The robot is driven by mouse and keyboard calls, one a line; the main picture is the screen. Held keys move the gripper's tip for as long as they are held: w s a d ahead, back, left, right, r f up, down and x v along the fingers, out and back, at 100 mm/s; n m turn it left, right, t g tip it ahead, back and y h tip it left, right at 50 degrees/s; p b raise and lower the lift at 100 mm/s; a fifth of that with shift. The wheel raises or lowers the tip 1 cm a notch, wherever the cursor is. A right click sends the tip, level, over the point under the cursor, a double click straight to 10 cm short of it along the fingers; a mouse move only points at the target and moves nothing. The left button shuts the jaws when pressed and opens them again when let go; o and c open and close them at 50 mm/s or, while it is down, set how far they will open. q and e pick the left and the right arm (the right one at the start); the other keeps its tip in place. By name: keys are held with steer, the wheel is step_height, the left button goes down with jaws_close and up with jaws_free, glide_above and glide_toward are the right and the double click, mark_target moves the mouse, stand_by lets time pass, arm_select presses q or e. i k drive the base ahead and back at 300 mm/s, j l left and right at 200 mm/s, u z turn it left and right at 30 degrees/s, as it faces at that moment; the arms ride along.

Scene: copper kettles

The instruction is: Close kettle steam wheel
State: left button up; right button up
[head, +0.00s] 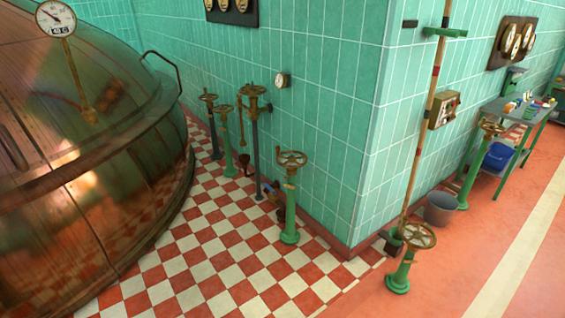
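The large copper kettle (85,150) fills the left side of the head view. A round dial gauge (56,18) stands at its top. Several brass handwheels sit on posts. One wheel (291,159) is on a green post (289,215) near the wall corner. Another wheel (418,236) is on a short green post (401,273) at the front right. A group of wheels (253,91) stands between kettle and wall. One more wheel (490,128) is by the far table. I cannot tell which is the steam wheel, nor whether any is closed. Neither gripper is in view.
A green tiled wall corner (365,150) juts out in the middle. A grey bucket (440,208) and a leaning long-handled pole (430,110) stand right of it. A table (500,112) with small items is farther back. The orange floor (480,265) at right is open.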

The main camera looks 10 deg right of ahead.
mark_target(278, 154)
steer(key=i+j+z, duration=0.1)
steer(key=i+z, duration=0.15)
steer(key=i, duration=0.95)
